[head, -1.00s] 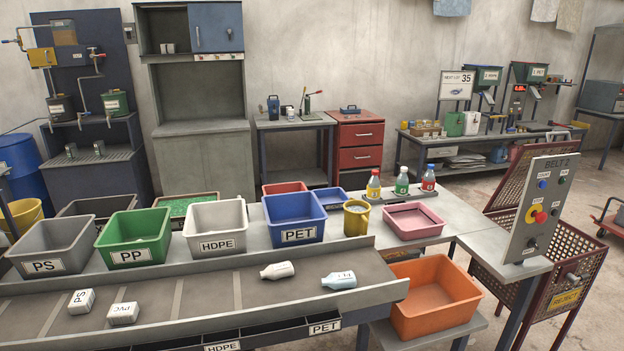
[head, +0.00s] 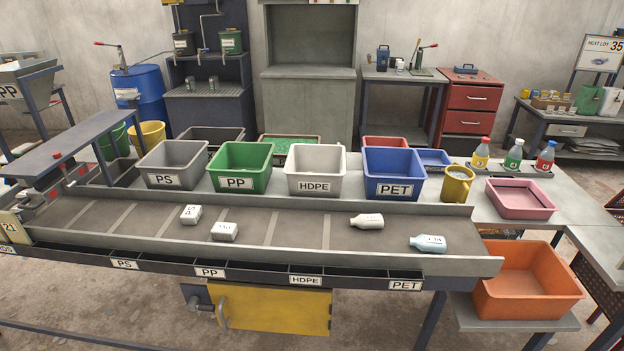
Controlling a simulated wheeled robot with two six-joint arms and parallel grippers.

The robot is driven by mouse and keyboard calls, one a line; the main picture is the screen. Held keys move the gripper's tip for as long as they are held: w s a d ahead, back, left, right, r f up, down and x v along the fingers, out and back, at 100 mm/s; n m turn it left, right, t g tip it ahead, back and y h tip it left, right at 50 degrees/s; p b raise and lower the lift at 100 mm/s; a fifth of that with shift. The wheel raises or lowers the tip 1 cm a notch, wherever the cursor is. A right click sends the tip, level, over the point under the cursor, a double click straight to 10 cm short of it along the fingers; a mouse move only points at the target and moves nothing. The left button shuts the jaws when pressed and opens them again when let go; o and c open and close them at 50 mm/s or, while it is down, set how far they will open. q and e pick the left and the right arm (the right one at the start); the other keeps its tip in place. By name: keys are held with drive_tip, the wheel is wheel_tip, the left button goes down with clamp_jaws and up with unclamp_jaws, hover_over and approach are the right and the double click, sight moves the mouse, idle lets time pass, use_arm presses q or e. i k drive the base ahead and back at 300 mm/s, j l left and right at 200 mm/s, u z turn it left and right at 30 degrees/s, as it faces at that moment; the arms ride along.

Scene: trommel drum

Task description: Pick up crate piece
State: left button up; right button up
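No object is clearly recognisable as a crate piece. Several pieces lie apart on the grey belt (head: 290,222). A white block marked PS (head: 191,214) and a white block with an unclear label (head: 225,231) are on its left half. A white bottle (head: 367,221) lies on its side right of the middle. A pale blue bottle (head: 428,243) lies on its side near the right end. Neither of my grippers is in view.
Bins marked PS (head: 172,181), PP (head: 237,182), HDPE (head: 314,184) and PET (head: 394,189) stand behind the belt. Labelled slots (head: 260,273) run along its front. A yellow mug (head: 456,187), pink tray (head: 522,213) and orange bin (head: 530,309) are to the right.

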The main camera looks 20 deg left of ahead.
sight(221, 231)
drive_tip(key=u, duration=1.25)
